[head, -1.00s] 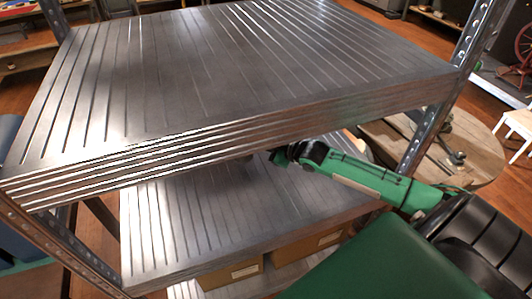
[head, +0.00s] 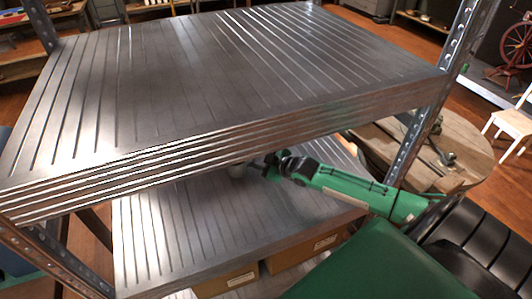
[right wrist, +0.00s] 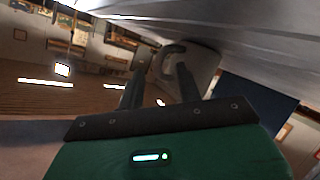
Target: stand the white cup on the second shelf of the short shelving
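The white cup (head: 238,170) shows in part under the front edge of the short shelving's top shelf (head: 220,75); its upper part is hidden. It appears to stand on the second shelf (head: 170,230). In the right wrist view, which looks upside down, the cup (right wrist: 197,72) is close against the grey shelf surface, its handle toward the fingers. My right gripper (head: 262,164) reaches between the two shelves from the right. In the wrist view its fingers (right wrist: 163,78) are apart, the handle between their tips, one finger overlapping it. My left gripper is not in view.
Metal uprights (head: 425,125) flank the shelves, and my right arm passes close to the right one. Cardboard boxes (head: 320,248) sit below the second shelf. A round wooden table (head: 470,155) stands at the right. The visible second shelf is otherwise bare.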

